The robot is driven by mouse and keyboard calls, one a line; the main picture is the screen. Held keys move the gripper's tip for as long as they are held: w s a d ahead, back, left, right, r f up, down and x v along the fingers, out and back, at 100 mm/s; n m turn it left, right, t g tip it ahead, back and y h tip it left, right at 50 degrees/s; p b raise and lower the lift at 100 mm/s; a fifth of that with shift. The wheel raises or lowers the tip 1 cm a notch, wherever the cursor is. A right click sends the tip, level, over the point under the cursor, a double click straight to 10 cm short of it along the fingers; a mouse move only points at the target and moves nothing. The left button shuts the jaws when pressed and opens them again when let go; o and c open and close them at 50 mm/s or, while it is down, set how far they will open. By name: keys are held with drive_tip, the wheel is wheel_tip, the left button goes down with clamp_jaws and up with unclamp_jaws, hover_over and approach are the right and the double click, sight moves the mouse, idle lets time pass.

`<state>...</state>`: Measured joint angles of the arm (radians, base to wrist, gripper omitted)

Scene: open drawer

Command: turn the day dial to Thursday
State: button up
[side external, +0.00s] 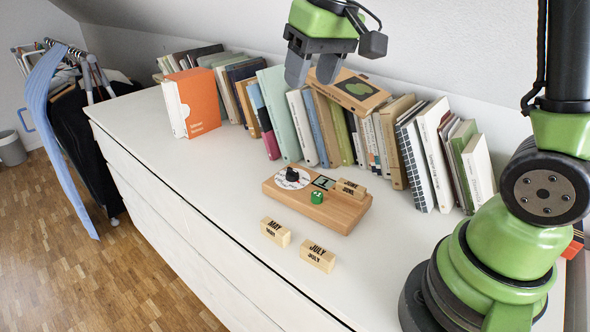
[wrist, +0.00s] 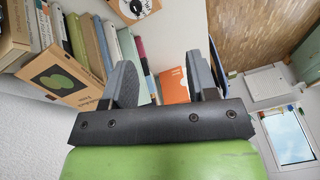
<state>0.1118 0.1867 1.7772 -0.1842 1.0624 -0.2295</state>
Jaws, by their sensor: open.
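A wooden calendar base (side external: 330,211) lies on the white dresser top in the side external view. The day dial (side external: 293,177) is a white disc with a black knob at the base's left end; its lettering is too small to read. Part of the dial also shows at the top edge of the wrist view (wrist: 136,8). My gripper (side external: 312,80) is open and empty, high above the row of books and behind the calendar. In the wrist view its two grey fingers (wrist: 165,75) are spread apart with nothing between them.
MAY (side external: 275,232) and JULY (side external: 317,256) blocks lie in front. Books (side external: 330,130) line the wall, with an orange box (side external: 191,102) at left. The dresser top (side external: 225,165) is clear left of the calendar.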

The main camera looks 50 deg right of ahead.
drive_tip(key=w+d+f+g, duration=0.1)
drive_tip(key=w+d+f, duration=0.2)
drive_tip(key=w+f, duration=0.25)
drive_tip(key=n+g, duration=0.1)
drive_tip(key=g, duration=0.1)
hover_over(295, 171)
drive_tip(key=shift+h, duration=0.3)
wheel_tip(295, 171, down, 10)
drive_tip(key=shift+f, duration=0.1)
wheel_tip(295, 171, down, 9)
drive_tip(key=c, duration=0.8)
